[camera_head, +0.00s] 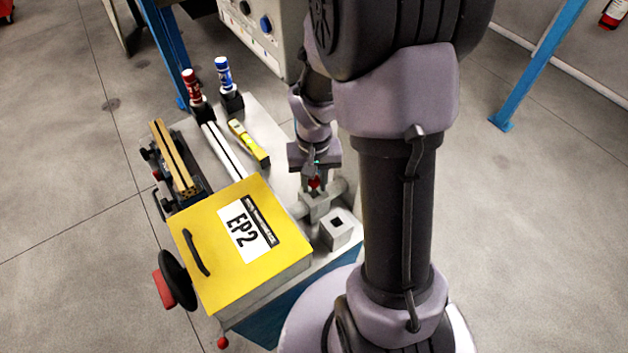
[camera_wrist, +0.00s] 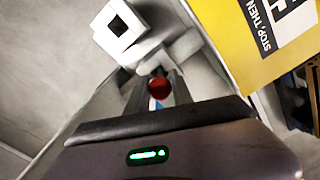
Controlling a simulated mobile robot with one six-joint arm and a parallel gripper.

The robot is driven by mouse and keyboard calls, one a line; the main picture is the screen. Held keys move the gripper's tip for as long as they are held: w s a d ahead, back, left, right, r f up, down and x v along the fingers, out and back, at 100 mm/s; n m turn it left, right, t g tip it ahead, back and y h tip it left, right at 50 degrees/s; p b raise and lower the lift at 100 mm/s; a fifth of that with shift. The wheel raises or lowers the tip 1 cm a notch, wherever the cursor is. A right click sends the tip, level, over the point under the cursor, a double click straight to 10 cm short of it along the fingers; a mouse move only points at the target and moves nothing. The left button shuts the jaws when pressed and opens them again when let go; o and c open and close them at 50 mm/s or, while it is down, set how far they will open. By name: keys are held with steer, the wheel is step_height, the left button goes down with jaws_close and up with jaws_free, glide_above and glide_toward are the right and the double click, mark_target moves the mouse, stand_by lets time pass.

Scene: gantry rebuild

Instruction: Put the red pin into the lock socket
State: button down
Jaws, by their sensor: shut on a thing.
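The red pin (camera_head: 314,183) shows as a small red knob between the fingers of my gripper (camera_head: 312,178). In the wrist view the red knob (camera_wrist: 160,87) sits between the two fingertips (camera_wrist: 160,92), which are shut on it. My gripper points down, just above a grey fitting (camera_head: 318,203) with round side stubs. The pin's lower end is hidden, so I cannot tell whether it touches or enters this fitting. A grey block with a dark square hole (camera_head: 335,236), which looks like the lock socket, stands just in front. It also shows in the wrist view (camera_wrist: 105,38); its hole looks empty.
A yellow box marked EP2 (camera_head: 205,285) stands close on the left. A grey control panel (camera_head: 262,38) stands at the back.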

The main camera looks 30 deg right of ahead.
steer(key=shift+f, duration=0.15)
steer(key=c, duration=1)
jaws_free()
steer(key=shift+c, duration=0.2)
steer(key=shift+o, duration=0.5)
steer(key=o, duration=0.5)
steer(key=shift+c, duration=0.2)
step_height(320, 180, up, 8)
steer(key=p, duration=0.6)
